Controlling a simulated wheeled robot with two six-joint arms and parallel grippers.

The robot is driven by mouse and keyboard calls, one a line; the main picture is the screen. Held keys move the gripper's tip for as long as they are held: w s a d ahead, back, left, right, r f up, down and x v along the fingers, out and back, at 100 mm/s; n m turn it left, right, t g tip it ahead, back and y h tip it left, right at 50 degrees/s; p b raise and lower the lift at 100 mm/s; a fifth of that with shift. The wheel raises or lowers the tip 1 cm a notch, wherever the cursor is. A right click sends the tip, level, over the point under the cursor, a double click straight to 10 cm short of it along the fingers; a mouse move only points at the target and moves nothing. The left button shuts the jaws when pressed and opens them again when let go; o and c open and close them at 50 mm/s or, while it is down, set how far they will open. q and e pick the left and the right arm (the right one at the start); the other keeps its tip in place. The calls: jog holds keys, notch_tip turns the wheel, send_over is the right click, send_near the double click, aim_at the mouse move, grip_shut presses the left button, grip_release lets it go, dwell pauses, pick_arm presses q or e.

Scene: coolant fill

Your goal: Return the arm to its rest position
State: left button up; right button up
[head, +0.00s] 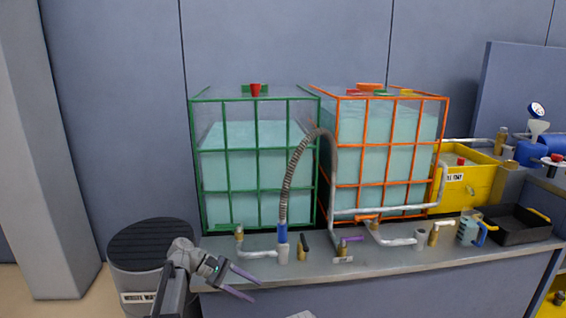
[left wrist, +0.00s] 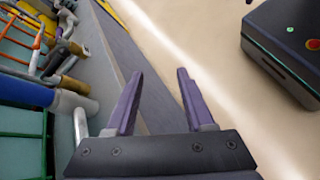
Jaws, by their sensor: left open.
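My left gripper (head: 243,283) is open and empty, with purple fingers, in front of the bench's left front edge in the head view. In the left wrist view its two fingers (left wrist: 157,100) are spread apart with nothing between them. The arm comes in from the lower left of the head view. The blue-ended hose nozzle (head: 282,234) stands upright on a pale fitting just behind and right of the gripper, apart from it. My right gripper is not in view.
A green-caged tank (head: 257,128) and an orange-caged tank (head: 349,120) stand on the bench (head: 420,259). A yellow crate (head: 462,190) and black tray (head: 513,230) are at right. Open floor (left wrist: 215,55) shows below the gripper.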

pick_arm(q)
jog(key=s+d+f+m+g+y+b, duration=0.1)
jog(key=s+d+f+m+y+b, duration=0.2)
jog(key=s+f, duration=0.35)
jog(key=s+d+f+m+y, duration=0.3)
jog(key=s+d+f+m, duration=0.15)
jog(key=s, duration=0.25)
jog(key=s+a+f+m+t+y+b, duration=0.2)
jog(key=s+a+f+m+y+b, duration=0.15)
jog(key=s+f+m+y, duration=0.45)
notch_tip(320, 180, up, 39)
jog(key=s+h+p, duration=0.1)
jog(key=p, duration=3.7)
jog(key=shift+n, duration=0.35)
jog(key=shift+s, duration=0.1)
